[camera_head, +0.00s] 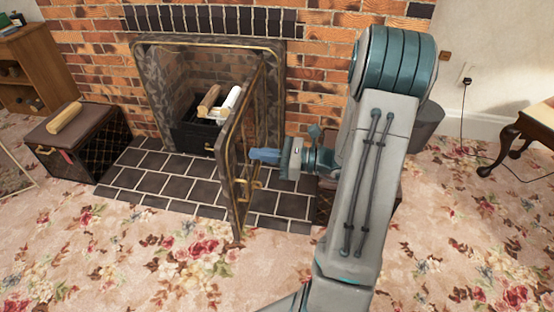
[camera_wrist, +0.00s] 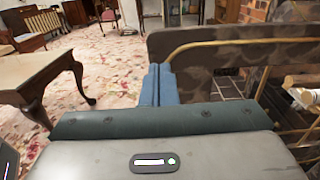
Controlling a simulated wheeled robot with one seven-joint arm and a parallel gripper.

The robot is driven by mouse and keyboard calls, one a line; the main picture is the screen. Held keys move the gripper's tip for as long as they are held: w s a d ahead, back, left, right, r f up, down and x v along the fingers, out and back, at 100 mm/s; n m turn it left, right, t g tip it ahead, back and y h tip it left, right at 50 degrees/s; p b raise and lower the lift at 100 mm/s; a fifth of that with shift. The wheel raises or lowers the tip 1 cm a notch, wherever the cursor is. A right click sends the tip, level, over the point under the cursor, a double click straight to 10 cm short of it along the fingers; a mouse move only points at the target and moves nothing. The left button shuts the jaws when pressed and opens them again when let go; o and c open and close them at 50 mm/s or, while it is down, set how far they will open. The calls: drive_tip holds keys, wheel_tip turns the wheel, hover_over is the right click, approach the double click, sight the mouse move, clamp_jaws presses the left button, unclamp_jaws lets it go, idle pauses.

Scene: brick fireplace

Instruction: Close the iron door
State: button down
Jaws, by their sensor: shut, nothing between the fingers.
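The iron door (camera_head: 240,150) is a dark framed panel with brass-coloured trim. It stands open, swung out from the right side of the fireplace opening (camera_head: 190,85) over the tiled hearth. My gripper (camera_head: 262,155) is to the right of the door, with its blue fingers shut and pointing left at the door. In the wrist view the shut fingers (camera_wrist: 158,85) are beside the edge of the door (camera_wrist: 230,50), with its brass rail. I cannot tell whether the fingertips touch it. The opening holds a dark grate with logs (camera_head: 208,103).
A dark box (camera_head: 80,140) with a log on top stands left of the hearth. The tiled hearth (camera_head: 170,185) is bare in front of the opening. A wooden table (camera_head: 535,125) is at the far right. Floral carpet (camera_head: 150,255) lies clear in front.

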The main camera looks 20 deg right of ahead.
sight(223, 150)
drive_tip(key=b+x, duration=0.1)
drive_tip(key=x, duration=0.4)
drive_tip(key=shift+w+a+f+b, duration=0.15)
drive_tip(key=shift+w+a+b, duration=0.1)
drive_tip(key=shift+a+b, duration=0.1)
drive_tip(key=shift+w+a, duration=0.25)
drive_tip(key=shift+a, duration=0.1)
